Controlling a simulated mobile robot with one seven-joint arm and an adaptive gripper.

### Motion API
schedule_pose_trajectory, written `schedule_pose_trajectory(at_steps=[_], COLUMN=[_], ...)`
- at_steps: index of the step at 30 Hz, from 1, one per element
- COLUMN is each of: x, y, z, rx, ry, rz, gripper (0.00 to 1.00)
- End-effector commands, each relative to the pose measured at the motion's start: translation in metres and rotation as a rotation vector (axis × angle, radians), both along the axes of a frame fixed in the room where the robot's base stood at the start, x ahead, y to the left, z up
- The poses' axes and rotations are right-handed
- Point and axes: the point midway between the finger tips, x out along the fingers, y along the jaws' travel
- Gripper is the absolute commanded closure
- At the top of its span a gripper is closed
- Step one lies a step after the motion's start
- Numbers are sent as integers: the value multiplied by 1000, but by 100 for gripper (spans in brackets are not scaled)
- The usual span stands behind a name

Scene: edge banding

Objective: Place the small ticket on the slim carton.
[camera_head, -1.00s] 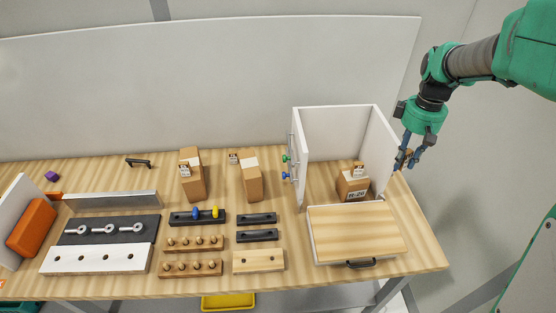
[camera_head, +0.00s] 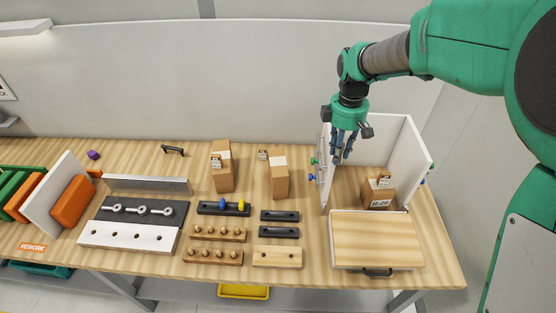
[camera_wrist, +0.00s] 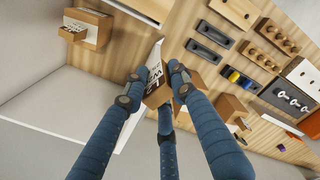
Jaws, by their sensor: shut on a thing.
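My gripper (camera_head: 345,155) is above the left wall of the white open cabinet, its fingers pointing down. In the wrist view my gripper (camera_wrist: 157,88) is shut on a small ticket (camera_wrist: 157,96), a wooden block with a white face and black print. The fingers hide part of it, and in the head view it is hardly visible. Two tall brown cartons stand left of the cabinet: a left one (camera_head: 223,172) with a ticket (camera_head: 216,161) at its front, and a narrower-looking right one (camera_head: 280,179) with a white patch on top. My gripper is apart from both.
Inside the cabinet (camera_head: 391,133) stands a labelled box (camera_head: 378,197) with another ticket (camera_head: 384,181) on it. Another small ticket (camera_head: 263,154) is behind the right carton. A wooden panel (camera_head: 377,238), black handles (camera_head: 279,232) and peg blocks (camera_head: 213,256) lie in front.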

Motion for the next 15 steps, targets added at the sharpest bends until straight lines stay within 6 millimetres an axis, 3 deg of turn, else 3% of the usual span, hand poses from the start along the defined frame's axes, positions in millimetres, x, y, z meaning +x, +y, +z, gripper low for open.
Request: schedule_pose_trajectory(at_steps=[6,15], x=[-1,-9], y=[62,126], z=[1,-1], rx=[-1,0], ry=[-1,0], rz=[155,319], gripper=[90,90])
